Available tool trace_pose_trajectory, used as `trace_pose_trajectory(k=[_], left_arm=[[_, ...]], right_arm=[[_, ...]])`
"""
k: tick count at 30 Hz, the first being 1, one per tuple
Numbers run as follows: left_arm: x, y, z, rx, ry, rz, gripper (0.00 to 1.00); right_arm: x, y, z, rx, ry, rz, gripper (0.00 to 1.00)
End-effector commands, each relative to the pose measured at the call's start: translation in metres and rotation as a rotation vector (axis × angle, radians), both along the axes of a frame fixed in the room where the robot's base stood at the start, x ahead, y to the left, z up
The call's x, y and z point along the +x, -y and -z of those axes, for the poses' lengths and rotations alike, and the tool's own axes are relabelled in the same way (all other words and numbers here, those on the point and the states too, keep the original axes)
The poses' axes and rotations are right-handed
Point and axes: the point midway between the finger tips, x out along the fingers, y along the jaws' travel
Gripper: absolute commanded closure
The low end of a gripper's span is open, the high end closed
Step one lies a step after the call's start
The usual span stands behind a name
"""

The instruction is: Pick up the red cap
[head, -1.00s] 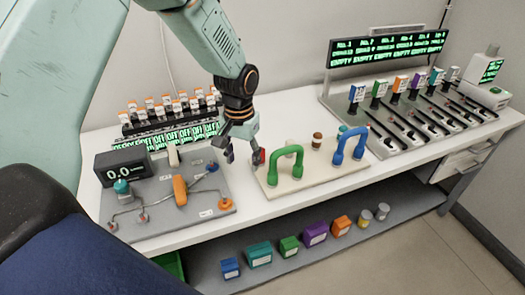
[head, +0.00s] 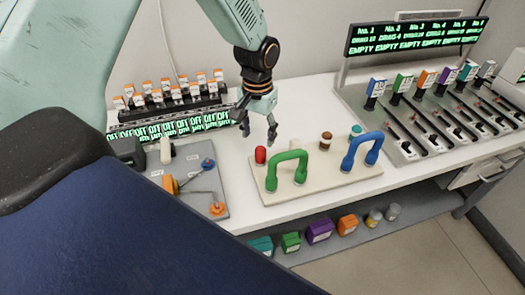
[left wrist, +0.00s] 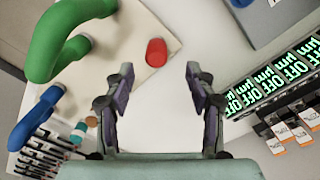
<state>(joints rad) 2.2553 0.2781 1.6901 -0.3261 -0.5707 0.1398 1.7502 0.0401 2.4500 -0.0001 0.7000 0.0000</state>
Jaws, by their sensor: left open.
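The red cap (head: 260,155) stands on the left end of the cream board (head: 330,188), left of the green handle (head: 287,165). My left gripper (head: 258,137) is open and empty, pointing down above and behind the board near the red cap. In the left wrist view the red cap (left wrist: 156,52) lies ahead of the open fingers (left wrist: 160,88), roughly between their lines but beyond the tips, apart from both. The green handle (left wrist: 62,40) shows left of it. My right gripper is not in view.
A blue handle (head: 362,150), a brown cap (head: 326,140) and a teal cap (head: 355,130) are on the same board. A grey panel (head: 200,190) lies left of it. An orange-topped switch row (head: 165,95) stands behind.

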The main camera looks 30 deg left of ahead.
Motion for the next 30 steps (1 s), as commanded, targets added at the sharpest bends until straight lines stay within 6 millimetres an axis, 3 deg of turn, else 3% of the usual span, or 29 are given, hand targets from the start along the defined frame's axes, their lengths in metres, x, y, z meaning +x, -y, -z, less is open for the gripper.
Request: trace_pose_trajectory(k=[15,23,30], left_arm=[[0.004,0.004,0.063,0.001,-0.001,0.001,0.44],[0.007,0.004,0.064,0.001,0.001,0.002,0.44],[0.007,0.004,0.064,0.001,0.000,0.002,0.64]], right_arm=[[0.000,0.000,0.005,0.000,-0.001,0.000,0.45],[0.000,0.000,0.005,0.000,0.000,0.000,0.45],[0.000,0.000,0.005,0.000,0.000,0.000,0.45]])
